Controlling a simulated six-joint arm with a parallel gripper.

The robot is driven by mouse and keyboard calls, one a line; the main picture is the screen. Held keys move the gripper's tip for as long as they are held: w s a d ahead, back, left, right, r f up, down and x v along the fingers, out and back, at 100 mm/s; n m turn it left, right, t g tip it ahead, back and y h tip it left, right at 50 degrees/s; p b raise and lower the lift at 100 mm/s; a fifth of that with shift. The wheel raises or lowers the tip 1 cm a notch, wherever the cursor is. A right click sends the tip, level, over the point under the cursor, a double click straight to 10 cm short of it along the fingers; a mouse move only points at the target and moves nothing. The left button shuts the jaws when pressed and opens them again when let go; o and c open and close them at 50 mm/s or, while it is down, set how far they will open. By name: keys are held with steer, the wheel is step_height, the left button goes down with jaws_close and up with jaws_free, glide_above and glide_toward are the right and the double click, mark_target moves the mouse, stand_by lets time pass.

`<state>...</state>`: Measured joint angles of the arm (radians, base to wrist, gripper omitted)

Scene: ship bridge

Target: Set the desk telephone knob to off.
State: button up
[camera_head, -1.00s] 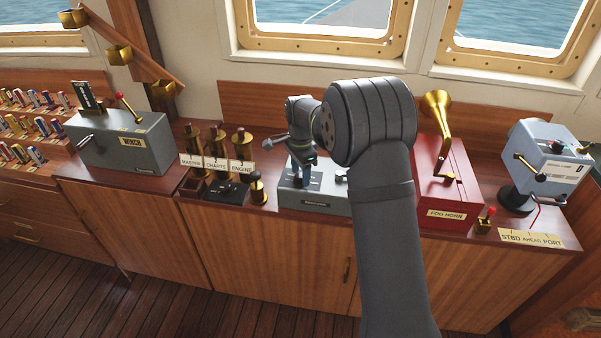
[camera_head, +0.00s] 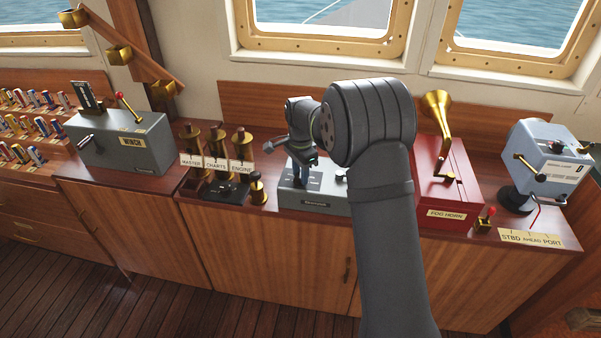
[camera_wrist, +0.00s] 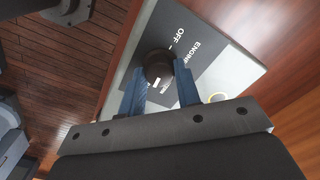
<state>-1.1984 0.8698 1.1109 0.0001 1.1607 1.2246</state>
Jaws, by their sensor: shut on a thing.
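The desk telephone is a grey box (camera_head: 318,202) on the wooden counter, in the middle of the body camera view, partly hidden behind my arm. In the wrist view its dark top plate (camera_wrist: 184,32) carries white lettering with "OFF" and part of "ENGINE". A dark round knob (camera_wrist: 158,66) stands on this plate. My gripper (camera_wrist: 160,84) is shut on the knob, with one blue finger on each side of it. The knob's white pointer mark is partly in view, but its exact setting is hard to tell. In the body camera view my gripper (camera_head: 306,160) hides the knob.
A red fog horn box (camera_head: 447,190) stands close on the right. Brass handles labelled MASTER, CHARTS and ENGINE (camera_head: 214,150) stand on the left. A grey winch box (camera_head: 125,148) is farther left. A pale blue device (camera_head: 548,155) stands at far right.

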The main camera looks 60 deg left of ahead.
steer(key=n, duration=0.8)
steer(key=shift+n, duration=0.3)
steer(key=n, duration=0.4)
steer(key=shift+n, duration=0.3)
steer(key=n, duration=1.3)
steer(key=shift+s+n, duration=0.1)
steer(key=shift+n, duration=0.2)
steer(key=n, duration=0.4)
steer(key=shift+n, duration=2)
